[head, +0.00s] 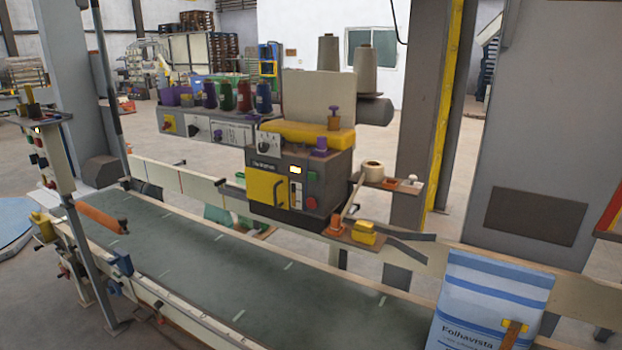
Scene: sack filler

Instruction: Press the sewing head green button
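The sewing head (338,163) is a grey box with a yellow front door (266,187), mounted above the far side of the conveyor. Its green button (311,176) is on the right part of the front face, right of a small lit display (295,169). A red button (311,203) sits directly below the green one. Nothing covers the green button. Neither of my grippers shows in the head view.
A dark green conveyor belt (215,262) runs between me and the sewing head. A blue and white sack (490,300) stands at its right end. A post with a button box (45,160) is at left. Thread spools (226,95) stand on a shelf behind. A grey column (408,130) rises at right.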

